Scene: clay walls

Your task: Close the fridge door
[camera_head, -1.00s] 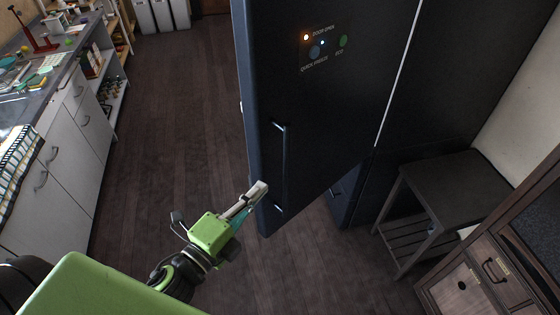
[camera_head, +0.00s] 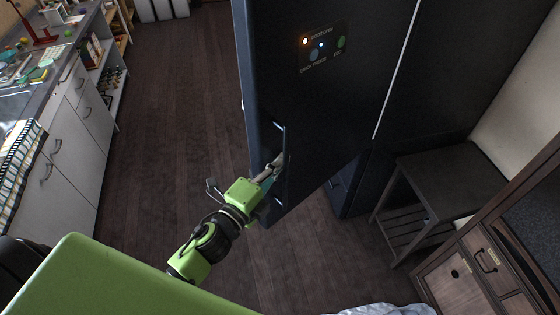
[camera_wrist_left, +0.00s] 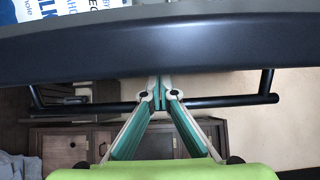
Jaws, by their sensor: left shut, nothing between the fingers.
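The dark blue-black fridge door (camera_head: 335,110) stands open, with a lit panel reading "DOOR OPEN" near its top. Its slim bar handle (camera_head: 284,142) runs along the door near its left edge. My left gripper (camera_head: 280,162) is at the handle's middle, its tips partly hidden by the bar. In the left wrist view, the gripper (camera_wrist_left: 160,92) is shut and empty; its fingers overlap the handle bar (camera_wrist_left: 225,101) and the tips reach toward the door (camera_wrist_left: 160,50). I cannot tell whether they touch the door. My right gripper is not in view.
A dark side table (camera_head: 450,185) and a wooden cabinet (camera_head: 480,270) stand right of the fridge. A white counter (camera_head: 75,140) runs along the left. Dark floor (camera_head: 170,100) is clear between. Cartons (camera_wrist_left: 75,8) show beyond the door's edge in the wrist view.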

